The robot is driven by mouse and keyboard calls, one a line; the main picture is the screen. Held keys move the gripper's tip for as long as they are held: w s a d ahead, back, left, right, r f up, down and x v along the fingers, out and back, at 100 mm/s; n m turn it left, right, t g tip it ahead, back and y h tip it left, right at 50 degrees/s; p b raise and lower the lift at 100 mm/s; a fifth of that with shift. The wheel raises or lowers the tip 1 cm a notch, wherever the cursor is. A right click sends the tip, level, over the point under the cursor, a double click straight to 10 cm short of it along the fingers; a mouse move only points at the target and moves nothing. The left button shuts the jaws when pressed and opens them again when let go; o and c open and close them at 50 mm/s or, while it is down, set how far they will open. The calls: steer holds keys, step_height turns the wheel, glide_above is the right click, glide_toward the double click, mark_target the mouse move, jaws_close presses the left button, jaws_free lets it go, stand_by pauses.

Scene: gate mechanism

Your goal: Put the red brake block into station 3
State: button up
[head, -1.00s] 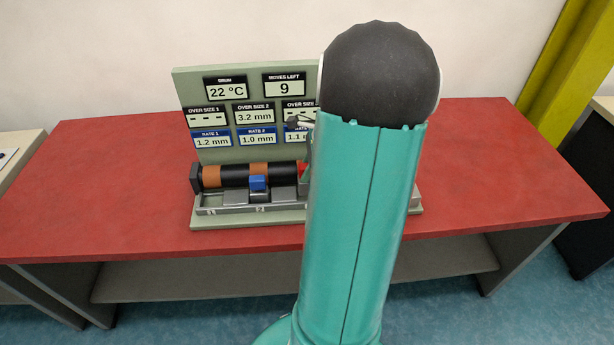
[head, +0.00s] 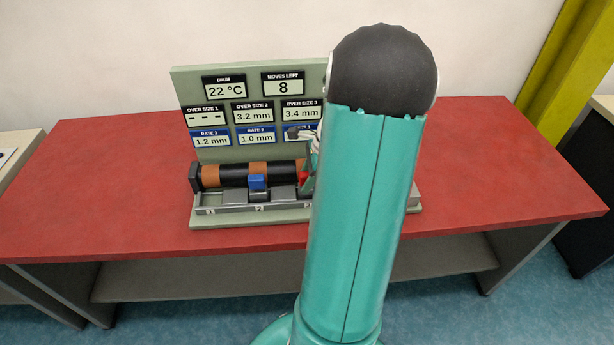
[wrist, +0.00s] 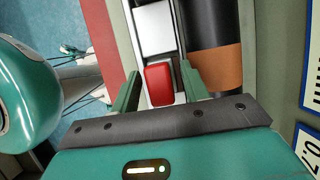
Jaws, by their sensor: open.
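The red brake block (wrist: 160,85) sits in a grey slot beside the drum (wrist: 214,60) in the wrist view. My gripper (wrist: 159,71) is open, with one green finger on each side of the block; a narrow gap shows at the left, and contact at the right cannot be told. In the head view a sliver of the red block (head: 304,180) shows at station 3, left of my arm, which hides most of it and most of my gripper. The station 3 display (head: 301,113) reads 3.4 mm.
A blue block (head: 257,181) sits at station 2 against the drum. The station 1 display (head: 206,117) shows dashes. The display board (head: 215,72) stands behind the drum, close to my gripper. The red table top (head: 110,200) is clear at the left.

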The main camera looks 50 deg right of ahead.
steer(key=shift+r, duration=0.1)
steer(key=v, duration=1.2)
steer(key=w+a+r+n+h, duration=0.1)
steer(key=w+a+r+n, duration=0.2)
steer(key=a+n, duration=0.45)
steer(key=w+a+r+n+h, duration=0.1)
steer(key=w+a+r+n, duration=0.25)
steer(key=a, duration=0.75)
steer(key=s+a+r+n+t, duration=0.1)
steer(key=s+a+n, duration=0.2)
steer(key=a+n, duration=0.5)
steer(key=s+a+r+n+t, duration=0.1)
steer(key=s+a+n, duration=0.2)
steer(key=a+n, duration=0.5)
steer(key=a, duration=0.4)
steer(key=shift+n+h, duration=0.4)
steer(key=shift+w+a+r, duration=0.1)
steer(key=shift+a, duration=0.05)
